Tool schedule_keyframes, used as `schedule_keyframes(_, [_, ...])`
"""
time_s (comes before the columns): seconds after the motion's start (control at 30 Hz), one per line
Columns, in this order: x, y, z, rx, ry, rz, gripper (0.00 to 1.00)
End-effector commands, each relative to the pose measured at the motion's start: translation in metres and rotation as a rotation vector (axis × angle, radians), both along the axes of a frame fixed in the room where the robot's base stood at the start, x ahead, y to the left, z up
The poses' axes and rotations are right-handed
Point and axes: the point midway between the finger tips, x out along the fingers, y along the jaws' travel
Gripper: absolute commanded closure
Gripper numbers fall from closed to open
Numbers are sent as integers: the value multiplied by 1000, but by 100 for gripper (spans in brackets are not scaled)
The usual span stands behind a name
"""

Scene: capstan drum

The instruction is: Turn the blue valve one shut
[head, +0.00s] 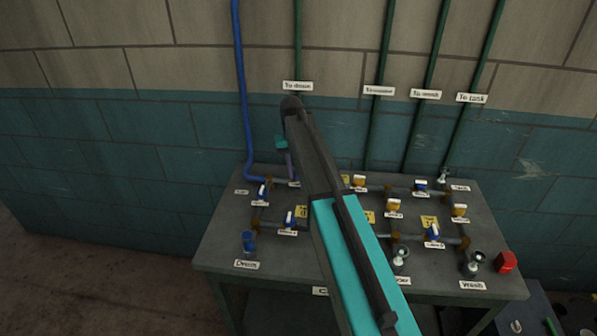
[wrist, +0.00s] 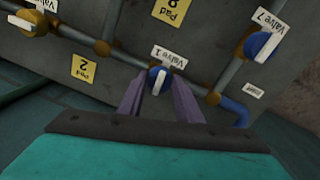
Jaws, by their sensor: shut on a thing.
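Blue valve one (wrist: 158,76) is in the middle of the wrist view, a blue knob with a white bar, beside its upside-down "Valve 1" label (wrist: 173,56). It sits on a grey pipe. My gripper (wrist: 159,88) has its two purple fingers on either side of the knob and is shut on it. The white bar stands roughly upright in the wrist picture. In the head view my arm covers most of the gripper, and only a bit of purple finger (head: 290,163) shows. Valve one itself is hidden or too small to tell there.
Valve 7 (wrist: 261,45), also blue and white, is close by at the right in the wrist view. The bench (head: 225,255) carries several other blue and yellow valves, pipes and a red block (head: 506,262). A blue pipe (head: 243,90) runs down the wall behind.

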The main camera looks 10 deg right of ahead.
Motion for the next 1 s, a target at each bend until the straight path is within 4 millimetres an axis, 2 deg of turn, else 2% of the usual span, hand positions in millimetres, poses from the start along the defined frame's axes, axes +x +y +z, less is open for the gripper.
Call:
schedule_keyframes(0.27, [-1, 0, -1, 0, 4, -86, 91])
schedule_keyframes(0.67, [-1, 0, -1, 0, 4, -97, 91])
schedule_keyframes(0.7, [-1, 0, -1, 0, 4, -97, 67])
schedule_keyframes(0.8, [-1, -1, -1, 0, 3, -96, 50])
schedule_keyframes(1.0, [0, -1, 0, 0, 2, -95, 50])
